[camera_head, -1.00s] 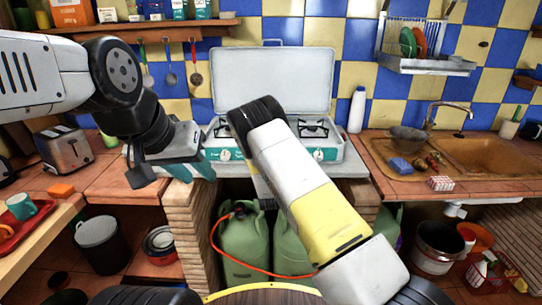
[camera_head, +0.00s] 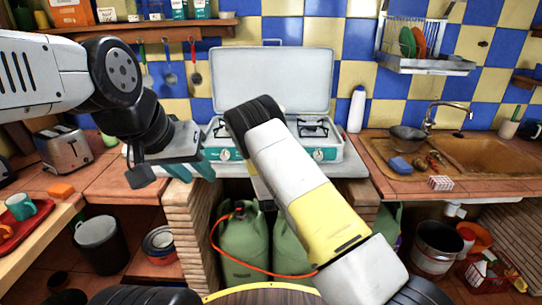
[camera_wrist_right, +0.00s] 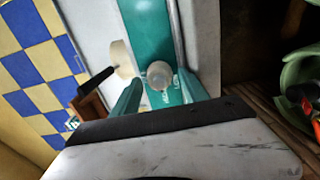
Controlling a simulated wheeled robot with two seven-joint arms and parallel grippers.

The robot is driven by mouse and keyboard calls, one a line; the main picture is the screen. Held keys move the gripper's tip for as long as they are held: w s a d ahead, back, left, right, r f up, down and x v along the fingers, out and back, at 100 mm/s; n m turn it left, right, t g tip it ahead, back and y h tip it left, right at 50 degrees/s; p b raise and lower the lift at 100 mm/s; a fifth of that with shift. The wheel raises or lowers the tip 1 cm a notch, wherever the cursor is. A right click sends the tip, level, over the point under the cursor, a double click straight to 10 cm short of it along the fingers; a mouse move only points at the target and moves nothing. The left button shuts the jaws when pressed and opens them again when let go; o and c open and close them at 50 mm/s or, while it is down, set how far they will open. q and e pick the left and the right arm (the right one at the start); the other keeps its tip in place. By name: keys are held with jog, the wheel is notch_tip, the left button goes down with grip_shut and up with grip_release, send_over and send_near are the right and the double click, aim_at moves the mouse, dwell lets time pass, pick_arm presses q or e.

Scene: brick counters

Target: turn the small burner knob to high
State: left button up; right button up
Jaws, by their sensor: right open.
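The white stove (camera_head: 272,80) with its lid up has a teal front panel with a knob at the left (camera_head: 225,154) and another at the right (camera_head: 318,154). In the right wrist view, a pale round knob (camera_wrist_right: 160,75) on the teal panel sits between the tips of my right gripper (camera_wrist_right: 160,88), whose teal fingers are apart. I cannot tell which knob it is, or whether a finger touches it. In the head view my right forearm hides that gripper. My left gripper (camera_head: 194,168) is at the left of the stove front, fingers apart, empty.
Green gas bottles (camera_head: 243,240) with an orange hose stand under the stove. A toaster (camera_head: 65,150) is on the left counter. A white bottle (camera_head: 357,110) and the sink (camera_head: 485,155) are at the right. Brick pillars flank the stove opening.

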jog(key=s, duration=0.7)
jog(key=shift+s, duration=0.15)
jog(key=s+d+r+m+g+y, duration=0.1)
jog(key=s+d+r+m+g, duration=0.1)
jog(key=s+d+r+m, duration=0.3)
jog(key=s+r+m+g, duration=0.2)
jog(key=r+m+g, duration=0.1)
jog(key=r, duration=0.4)
jog(key=s+d+r+m+g+y, duration=0.1)
jog(key=s+d+r+m+g, duration=0.1)
jog(key=s+d+r+m, duration=0.3)
jog(key=s+d+r+m+g, duration=0.1)
jog(key=s+r, duration=0.1)
jog(key=s, duration=0.7)
jog(key=s+d+r+m+g, duration=0.2)
jog(key=s+r, duration=0.1)
jog(key=s, duration=0.6)
jog(key=s+d+r+m+g, duration=0.1)
jog(key=s+r, duration=0.2)
jog(key=s, duration=0.6)
jog(key=shift+s+d+r+g, duration=0.15)
jog(key=shift+s+d+g, duration=0.15)
jog(key=shift+g, duration=0.1)
